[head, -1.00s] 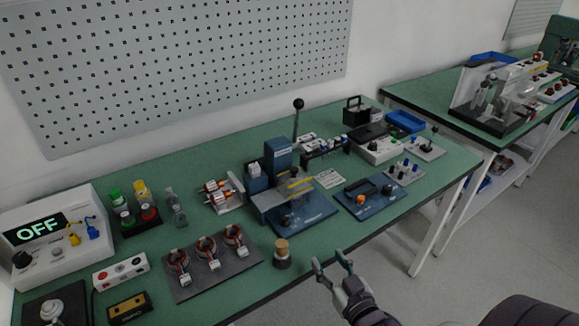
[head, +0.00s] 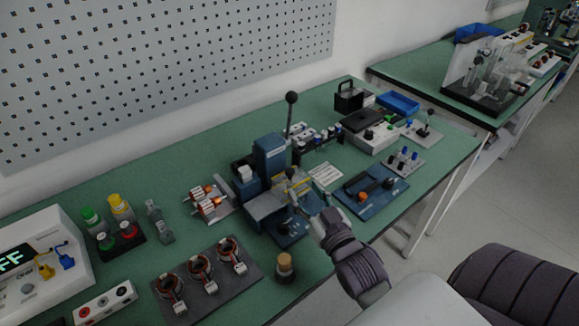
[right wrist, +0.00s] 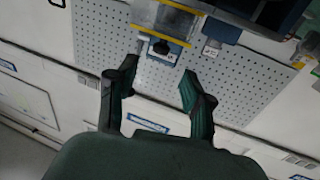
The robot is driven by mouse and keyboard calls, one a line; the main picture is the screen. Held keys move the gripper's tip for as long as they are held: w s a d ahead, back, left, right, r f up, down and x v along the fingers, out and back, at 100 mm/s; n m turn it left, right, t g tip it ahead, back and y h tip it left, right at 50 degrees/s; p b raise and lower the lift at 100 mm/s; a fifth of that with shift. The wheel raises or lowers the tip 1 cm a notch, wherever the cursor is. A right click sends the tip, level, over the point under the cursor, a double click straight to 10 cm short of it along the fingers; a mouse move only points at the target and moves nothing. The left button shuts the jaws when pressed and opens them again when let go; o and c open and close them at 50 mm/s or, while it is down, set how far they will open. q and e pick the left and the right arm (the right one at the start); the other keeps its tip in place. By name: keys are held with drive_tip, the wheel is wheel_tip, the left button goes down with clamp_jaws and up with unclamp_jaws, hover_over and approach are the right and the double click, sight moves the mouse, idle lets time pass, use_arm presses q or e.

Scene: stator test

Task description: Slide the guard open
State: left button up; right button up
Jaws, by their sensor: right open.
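The guard (head: 296,184) is a clear panel with yellow edging on the front of a blue bench press (head: 271,155). In the right wrist view a yellow-edged panel (right wrist: 163,19), apparently the guard, shows at the top. My right gripper (head: 304,196) is in front of the press, close to the guard and partly overlapping it in the head view. In the right wrist view its two dark fingers (right wrist: 158,78) are spread with nothing between them. Whether a finger touches the guard cannot be told. My left gripper is not in view.
A wooden-topped cylinder (head: 285,268) and a plate of copper coils (head: 205,278) lie left of my arm. A blue fixture with an orange knob (head: 368,191) is to the right. The press lever (head: 290,115) stands upright behind the press.

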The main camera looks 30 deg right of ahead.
sight(292, 173)
drive_tip(key=w, duration=0.4)
drive_tip(key=w+d, duration=0.1)
drive_tip(key=w, duration=0.2)
drive_tip(key=shift+p, duration=0.4)
drive_tip(key=shift+w, duration=0.4)
drive_tip(key=shift+w+d+f, duration=0.1)
drive_tip(key=shift+w+d, duration=0.05)
drive_tip(key=shift+w, duration=0.35)
drive_tip(key=shift+c, duration=1.1)
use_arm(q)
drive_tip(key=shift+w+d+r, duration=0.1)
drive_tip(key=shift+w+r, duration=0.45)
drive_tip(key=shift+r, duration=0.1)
use_arm(e)
clamp_jaws()
